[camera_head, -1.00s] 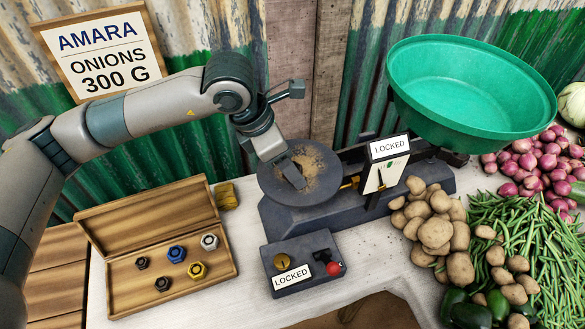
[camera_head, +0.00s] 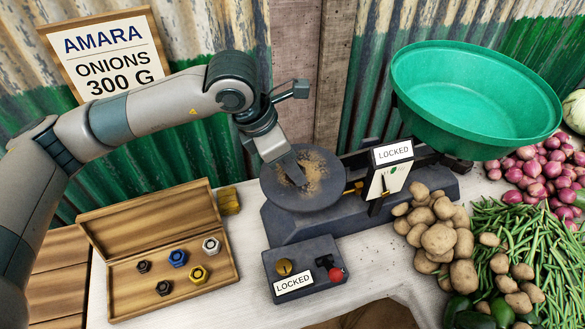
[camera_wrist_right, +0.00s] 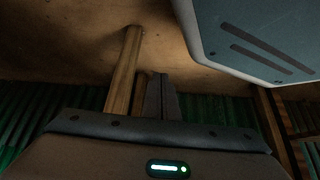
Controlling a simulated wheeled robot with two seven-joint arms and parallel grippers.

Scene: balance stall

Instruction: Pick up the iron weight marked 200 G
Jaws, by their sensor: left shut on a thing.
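My left gripper (camera_head: 297,178) is over the dark round plate of the scale (camera_head: 324,196), pointing down. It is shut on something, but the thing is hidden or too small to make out. An open wooden box (camera_head: 208,218) on the table at the left holds several weights: a blue one (camera_head: 177,258), a white one (camera_head: 211,246), a yellow one (camera_head: 198,275) and two black ones (camera_head: 143,266) (camera_head: 163,288). No 200 G mark is readable on any of them. My right gripper (camera_wrist_right: 162,92) shows in the right wrist view, its fingers together and nothing visible between them.
Brown dirt lies on the plate. A green bowl (camera_head: 470,100) sits on the scale's other side. A control box (camera_head: 305,268) and the scale's sign read LOCKED. A yellow block (camera_head: 228,200) is beside the wooden box. Potatoes (camera_head: 438,238), beans and onions fill the right.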

